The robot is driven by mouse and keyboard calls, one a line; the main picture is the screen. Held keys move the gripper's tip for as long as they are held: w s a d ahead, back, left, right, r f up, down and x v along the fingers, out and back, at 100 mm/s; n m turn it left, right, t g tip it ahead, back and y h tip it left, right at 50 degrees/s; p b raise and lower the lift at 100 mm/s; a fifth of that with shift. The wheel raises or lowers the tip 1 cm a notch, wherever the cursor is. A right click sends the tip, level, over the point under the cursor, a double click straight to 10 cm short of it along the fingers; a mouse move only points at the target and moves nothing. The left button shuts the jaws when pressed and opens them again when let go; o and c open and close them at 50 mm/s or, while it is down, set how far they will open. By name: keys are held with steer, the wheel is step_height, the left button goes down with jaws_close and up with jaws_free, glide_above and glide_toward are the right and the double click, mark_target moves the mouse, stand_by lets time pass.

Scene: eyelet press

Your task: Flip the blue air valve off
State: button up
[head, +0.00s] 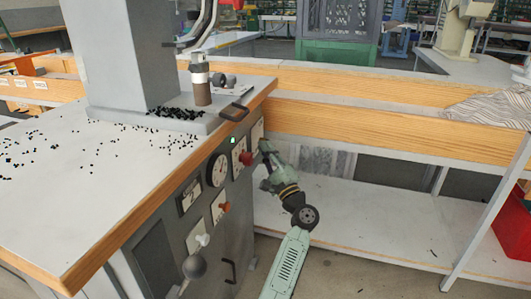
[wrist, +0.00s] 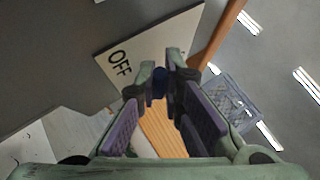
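The blue air valve's handle (wrist: 158,88) shows as a small dark blue piece in the wrist view, between my gripper's (wrist: 160,74) far fingertips. The fingers stand partly apart, with purple pads facing each other. Whether both pads press on the blue piece is unclear. A pale plate marked OFF (wrist: 135,55) lies just behind the fingertips, to their left; the rest of its lettering is hidden. In the head view my gripper (head: 264,165) is at the right end of the press's front panel, and it hides the valve there.
The front panel carries a red knob (head: 246,158), an orange knob (head: 224,207), a gauge (head: 218,170) and a ball-ended lever (head: 194,267). The wood-edged press table (head: 90,190) overhangs the panel. A bench with a lower shelf (head: 390,215) stands right of my gripper.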

steer(key=shift+o, duration=0.9)
steer(key=v, duration=0.7)
steer(key=shift+s+f, duration=0.2)
steer(key=shift+s, duration=0.05)
steer(key=shift+d, duration=0.15)
